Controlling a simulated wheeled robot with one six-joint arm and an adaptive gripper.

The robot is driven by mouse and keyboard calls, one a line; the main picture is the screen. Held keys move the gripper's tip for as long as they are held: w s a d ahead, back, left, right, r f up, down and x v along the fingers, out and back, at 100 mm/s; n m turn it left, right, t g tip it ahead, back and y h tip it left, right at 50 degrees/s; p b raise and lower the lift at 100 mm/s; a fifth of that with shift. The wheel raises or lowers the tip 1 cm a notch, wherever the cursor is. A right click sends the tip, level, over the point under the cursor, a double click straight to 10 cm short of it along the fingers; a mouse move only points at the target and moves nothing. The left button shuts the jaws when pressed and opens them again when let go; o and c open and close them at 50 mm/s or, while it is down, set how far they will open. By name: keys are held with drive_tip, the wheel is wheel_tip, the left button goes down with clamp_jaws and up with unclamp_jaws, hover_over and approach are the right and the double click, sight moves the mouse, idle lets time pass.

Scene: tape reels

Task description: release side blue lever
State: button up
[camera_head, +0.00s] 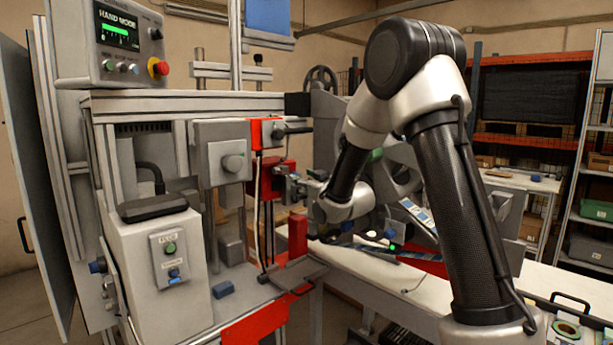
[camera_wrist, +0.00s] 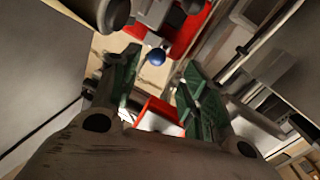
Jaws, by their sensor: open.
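The blue ball knob (camera_wrist: 156,56) of a lever shows in the wrist view, in front of a red part of the machine. My gripper (camera_wrist: 160,76) is open, with its green-padded fingers on either side of the knob's line of sight. The knob appears just beyond the fingertips, and I see no contact. In the head view my gripper (camera_head: 290,186) is beside the red upright of the machine, and its fingers are small there. I cannot make out this knob in the head view.
A red bracket (camera_wrist: 160,112) shows between my fingers. In the head view a red post (camera_head: 297,235) stands just below my gripper. The grey machine with its control box (camera_head: 125,45) fills the left. A white table (camera_head: 400,285) lies below my arm.

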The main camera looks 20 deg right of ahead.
sight(286, 173)
drive_tip(key=x, duration=0.7)
drive_tip(key=shift+w+d+r, duration=0.1)
drive_tip(key=shift+w+d, duration=0.05)
drive_tip(key=shift+w, duration=0.25)
clamp_jaws()
